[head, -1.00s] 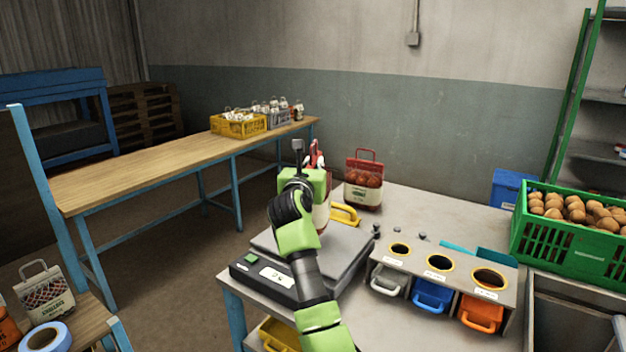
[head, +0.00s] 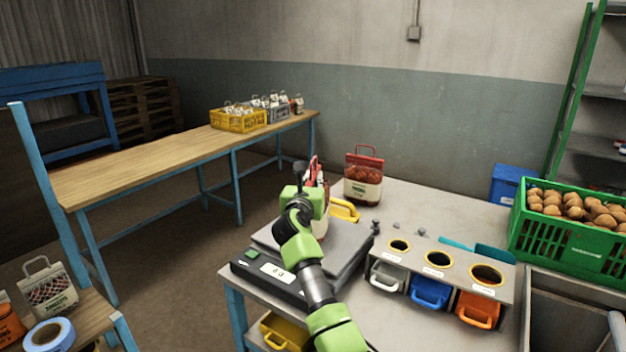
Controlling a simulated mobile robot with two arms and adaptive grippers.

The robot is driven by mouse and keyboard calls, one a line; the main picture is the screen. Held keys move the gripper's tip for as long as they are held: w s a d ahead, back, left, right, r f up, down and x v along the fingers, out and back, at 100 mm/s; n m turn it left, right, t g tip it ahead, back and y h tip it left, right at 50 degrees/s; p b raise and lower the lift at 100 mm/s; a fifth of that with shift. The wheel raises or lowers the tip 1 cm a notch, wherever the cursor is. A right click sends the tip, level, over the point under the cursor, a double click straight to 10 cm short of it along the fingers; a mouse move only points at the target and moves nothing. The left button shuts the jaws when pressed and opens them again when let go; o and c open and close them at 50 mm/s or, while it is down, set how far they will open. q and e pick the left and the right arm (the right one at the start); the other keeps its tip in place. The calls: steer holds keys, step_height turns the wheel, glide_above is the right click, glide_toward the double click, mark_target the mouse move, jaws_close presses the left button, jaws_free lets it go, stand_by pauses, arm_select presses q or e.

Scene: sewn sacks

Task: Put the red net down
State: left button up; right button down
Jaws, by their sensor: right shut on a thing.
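My right gripper (head: 306,188) is shut on a red net (head: 314,172) above the grey weighing scale (head: 347,245). My gripper and arm hide much of this net; its red top and a bit of its pale lower part show. I cannot tell whether its bottom touches the scale plate. A second red net (head: 363,180) with a red handle and cream label stands upright on the table behind the scale. My left gripper is not in view.
A yellow scoop (head: 344,209) lies behind the scale. To the right stand a holder with three round holes (head: 438,258) and coloured bins, then a green crate of brown produce (head: 563,247). A wooden bench (head: 140,165) stands left.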

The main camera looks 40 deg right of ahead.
steer(key=c, duration=2.3)
jaws_free()
steer(key=shift+o, duration=1.4)
steer(key=shift+s, duration=0.1)
steer(key=shift+r, duration=0.15)
steer(key=shift+s+a, duration=0.1)
steer(key=shift+a, duration=0.1)
steer(key=b+v, duration=0.2)
steer(key=v, duration=0.9)
steer(key=shift+s+a, duration=0.2)
steer(key=shift+s, duration=0.05)
